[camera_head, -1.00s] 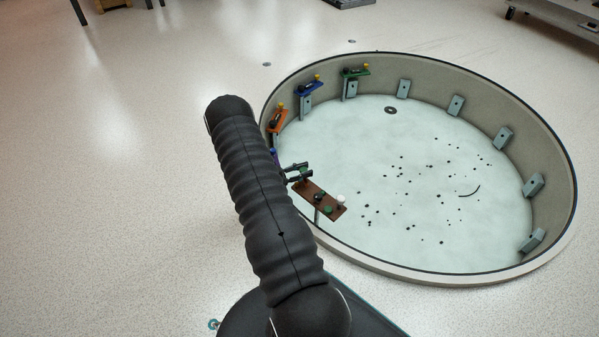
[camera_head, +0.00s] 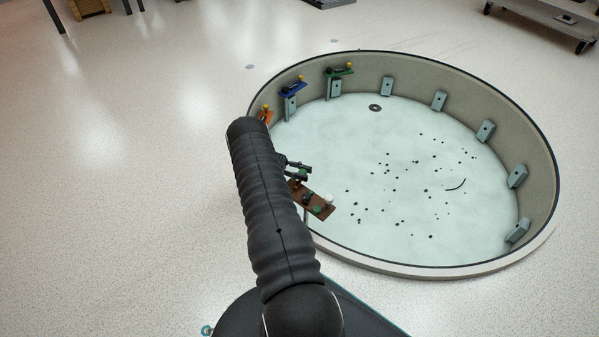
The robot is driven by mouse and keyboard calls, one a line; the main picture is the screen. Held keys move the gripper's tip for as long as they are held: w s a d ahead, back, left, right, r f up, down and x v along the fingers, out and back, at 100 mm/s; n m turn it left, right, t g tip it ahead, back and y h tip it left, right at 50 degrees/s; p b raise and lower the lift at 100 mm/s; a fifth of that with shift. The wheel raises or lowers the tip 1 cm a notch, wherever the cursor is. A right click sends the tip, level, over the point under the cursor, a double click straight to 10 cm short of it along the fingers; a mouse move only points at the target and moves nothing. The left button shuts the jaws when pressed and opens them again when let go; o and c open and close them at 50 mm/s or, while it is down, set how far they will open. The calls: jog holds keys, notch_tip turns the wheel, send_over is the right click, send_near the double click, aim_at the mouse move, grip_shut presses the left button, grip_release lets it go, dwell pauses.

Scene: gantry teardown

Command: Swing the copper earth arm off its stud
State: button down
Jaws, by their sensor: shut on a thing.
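The copper earth arm (camera_head: 323,207) is a flat brown bar on the near left side of the round pit. It carries a green knob, a dark fitting and a white knob near its right end. My gripper (camera_head: 297,170) is dark and sits at the bar's far left end, shut on it. The exact contact is small and partly hidden behind my own black arm. I cannot make out the stud or tell whether the bar is clear of it.
The pit's raised rim (camera_head: 545,235) curves close around my arm. Orange (camera_head: 266,115), blue (camera_head: 293,88) and green (camera_head: 339,70) bars stand along its left wall. Several grey blocks line the far and right walls. Small dark bits lie on the pale pit floor.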

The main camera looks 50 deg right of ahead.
aim_at(304, 171)
jog(key=shift+s+d+m+y, duration=0.1)
jog(key=shift+s+m+y, duration=0.1)
jog(key=shift+m+y, duration=0.4)
jog(key=c, duration=0.9)
grip_release()
jog(key=shift+o, duration=0.2)
jog(key=shift+r, duration=0.1)
notch_tip(304, 171, up, 10)
jog(key=shift+f, duration=0.1)
jog(key=shift+c, duration=0.2)
